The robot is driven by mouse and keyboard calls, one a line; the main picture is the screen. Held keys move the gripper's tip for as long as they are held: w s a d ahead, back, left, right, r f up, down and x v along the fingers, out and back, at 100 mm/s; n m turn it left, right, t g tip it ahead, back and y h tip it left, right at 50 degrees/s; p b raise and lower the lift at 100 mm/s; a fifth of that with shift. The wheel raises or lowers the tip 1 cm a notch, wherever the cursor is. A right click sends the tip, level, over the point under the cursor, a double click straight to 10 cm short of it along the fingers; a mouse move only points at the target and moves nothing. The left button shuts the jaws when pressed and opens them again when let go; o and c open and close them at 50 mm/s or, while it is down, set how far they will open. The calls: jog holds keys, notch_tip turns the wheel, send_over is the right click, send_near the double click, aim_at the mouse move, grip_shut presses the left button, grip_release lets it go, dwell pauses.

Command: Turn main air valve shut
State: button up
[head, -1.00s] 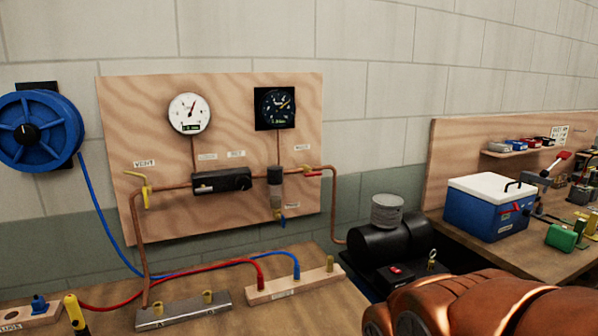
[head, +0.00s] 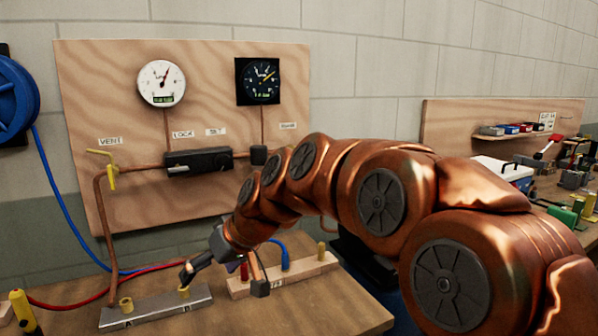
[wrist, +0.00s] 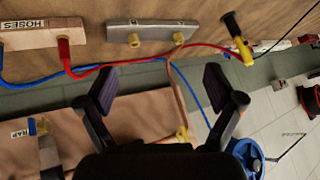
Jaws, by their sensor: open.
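The wooden air panel (head: 120,75) hangs on the wall in the head view. The main air valve is hidden behind my arm there; only a small label (head: 287,126) above its place shows. The copper pipe (head: 135,172) runs along the panel. The yellow vent valve (head: 106,167) is at the panel's left. My gripper (head: 226,280) is open and empty, low in front of the panel, over the bench fittings. In the wrist view, its spread fingers (wrist: 160,90) have nothing between them but background. The blue-handled trap (wrist: 38,127) is left of them; no main valve handle is distinguishable.
The metal fitting block (head: 160,306) and wooden hose block (head: 312,272) stand on the bench near my gripper. Red (wrist: 110,62) and blue (wrist: 90,73) hoses cross close by. A black regulator (head: 199,161) and two gauges (head: 162,83) are on the panel.

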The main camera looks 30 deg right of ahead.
jog(key=w+d+r+t+b, duration=0.3)
jog(key=w+d, duration=0.4)
jog(key=w, duration=0.2)
jog(key=w+d+r+t+b, duration=0.3)
jog(key=w+d+t+b, duration=0.1)
jog(key=w+d, duration=0.35)
jog(key=w+d+r+m+t+h+b, duration=0.2)
jog(key=d+r+h, duration=0.1)
jog(key=d, duration=0.8)
jog(key=w+d+r+m+t+h+b, duration=0.2)
jog(key=w+d+t+h+b, duration=0.1)
jog(key=d, duration=0.8)
jog(key=shift+w+d+r+p, duration=0.15)
jog(key=shift+w+p, duration=0.35)
jog(key=shift+w, duration=0.7)
jog(key=shift+w+d+p, duration=0.2)
jog(key=shift+w+p, duration=0.25)
jog(key=shift+w, duration=0.75)
jog(key=shift+w+d+r+p, duration=0.15)
jog(key=shift+w+p, duration=0.35)
jog(key=shift+w, duration=0.7)
jog(key=shift+f, duration=0.1)
